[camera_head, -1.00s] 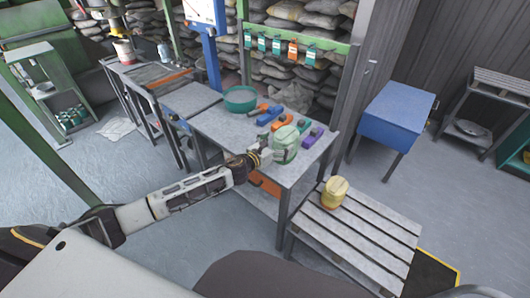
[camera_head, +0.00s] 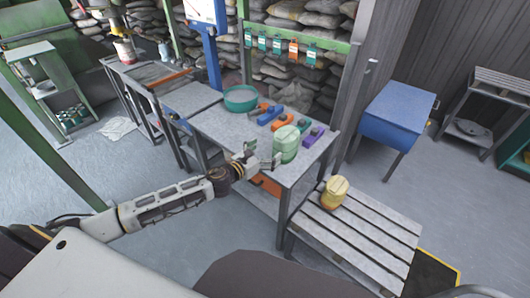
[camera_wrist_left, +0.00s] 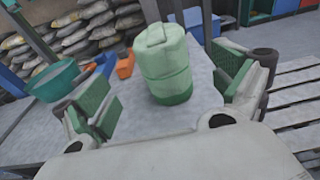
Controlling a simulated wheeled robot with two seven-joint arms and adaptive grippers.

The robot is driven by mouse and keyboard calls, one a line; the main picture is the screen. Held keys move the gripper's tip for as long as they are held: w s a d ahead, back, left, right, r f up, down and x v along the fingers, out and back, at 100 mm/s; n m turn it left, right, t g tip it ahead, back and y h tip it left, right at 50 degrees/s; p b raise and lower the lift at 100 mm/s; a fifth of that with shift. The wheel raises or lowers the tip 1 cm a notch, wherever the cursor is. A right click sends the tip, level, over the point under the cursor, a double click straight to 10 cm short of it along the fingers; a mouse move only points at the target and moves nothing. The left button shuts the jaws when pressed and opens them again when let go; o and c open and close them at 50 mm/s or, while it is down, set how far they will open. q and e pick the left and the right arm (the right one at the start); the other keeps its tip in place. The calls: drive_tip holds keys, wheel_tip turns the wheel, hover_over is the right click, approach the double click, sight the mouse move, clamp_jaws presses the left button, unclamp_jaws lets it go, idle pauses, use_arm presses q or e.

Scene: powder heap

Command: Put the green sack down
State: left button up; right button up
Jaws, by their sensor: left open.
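The green sack (camera_head: 286,144) stands upright on the grey table (camera_head: 225,128), near its front right part. In the left wrist view the green sack (camera_wrist_left: 166,68) stands on the tabletop beyond and between my spread fingers. My left gripper (camera_head: 258,163) is open, just left of the sack and apart from it. Its two green-padded fingers show in the left wrist view (camera_wrist_left: 165,105), with nothing held. My right gripper is not in view.
A teal bowl (camera_head: 240,98) and several coloured scoops (camera_head: 284,121) lie behind the sack on the table. A yellow sack (camera_head: 334,192) stands on a slatted bench (camera_head: 350,228) to the right. A blue table (camera_head: 394,115) stands further right.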

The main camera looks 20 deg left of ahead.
use_arm(q)
drive_tip(key=shift+s+r, duration=0.1)
drive_tip(key=shift+s, duration=0.05)
idle(0.6)
